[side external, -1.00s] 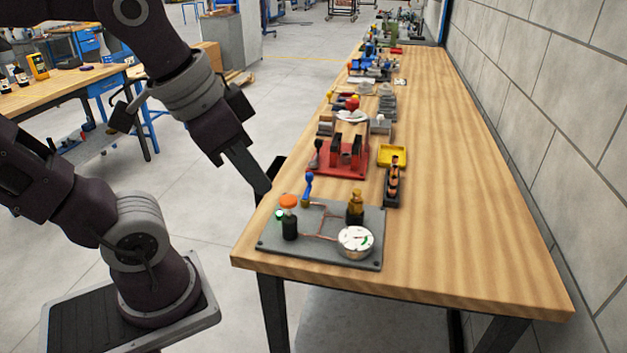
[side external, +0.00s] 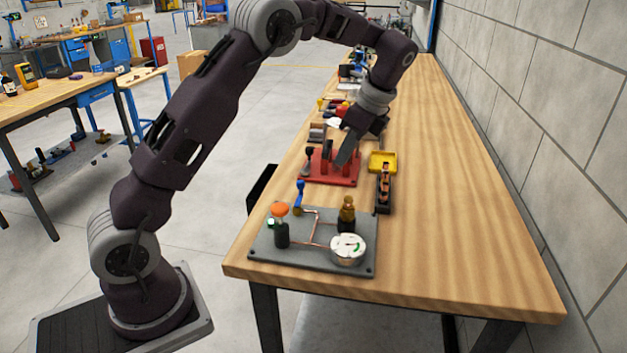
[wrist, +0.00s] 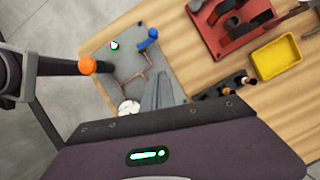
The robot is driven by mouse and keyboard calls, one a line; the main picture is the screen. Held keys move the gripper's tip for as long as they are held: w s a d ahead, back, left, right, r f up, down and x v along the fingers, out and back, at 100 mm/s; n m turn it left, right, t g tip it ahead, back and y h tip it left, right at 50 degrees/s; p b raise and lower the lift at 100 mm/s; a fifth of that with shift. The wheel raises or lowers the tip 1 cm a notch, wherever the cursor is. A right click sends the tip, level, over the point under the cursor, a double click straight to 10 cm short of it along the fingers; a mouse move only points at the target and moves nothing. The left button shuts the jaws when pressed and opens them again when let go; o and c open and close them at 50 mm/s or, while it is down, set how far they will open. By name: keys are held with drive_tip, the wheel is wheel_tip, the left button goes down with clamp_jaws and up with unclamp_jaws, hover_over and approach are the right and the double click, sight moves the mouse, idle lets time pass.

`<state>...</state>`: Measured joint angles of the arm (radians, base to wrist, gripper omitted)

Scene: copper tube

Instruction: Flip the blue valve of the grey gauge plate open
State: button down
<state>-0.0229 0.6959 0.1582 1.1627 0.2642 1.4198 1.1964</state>
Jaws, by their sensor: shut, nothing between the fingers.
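The grey gauge plate (side external: 312,265) lies near the front end of the wooden bench; it also shows in the wrist view (wrist: 102,55). The blue valve (side external: 299,197) is at its far left edge, with its handle standing up in the side view; it also shows in the wrist view (wrist: 148,38). Copper tubing runs from it across the plate. My gripper (side external: 343,157) is shut and empty, above and beyond the plate, over the red fixture in the side view. Its fingers (wrist: 161,90) hide part of the plate in the wrist view. They are apart from the valve.
On the plate stand an orange-topped black post (side external: 281,228), a brass fitting (side external: 347,213) and a round gauge (side external: 348,247). Behind it are a red fixture (side external: 320,177), a yellow tray (side external: 383,162) and a dark rack (side external: 384,195). The bench's right side is clear.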

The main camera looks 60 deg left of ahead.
drive_tip(key=x, duration=1)
drive_tip(key=shift+s+f, duration=0.1)
drive_tip(key=shift+f, duration=0.05)
drive_tip(key=shift+s+a, duration=0.25)
drive_tip(key=shift+a, duration=0.35)
drive_tip(key=shift+s+a, duration=0.3)
drive_tip(key=shift+a, duration=0.3)
drive_tip(key=shift+s+a, duration=0.25)
drive_tip(key=shift+a, duration=0.3)
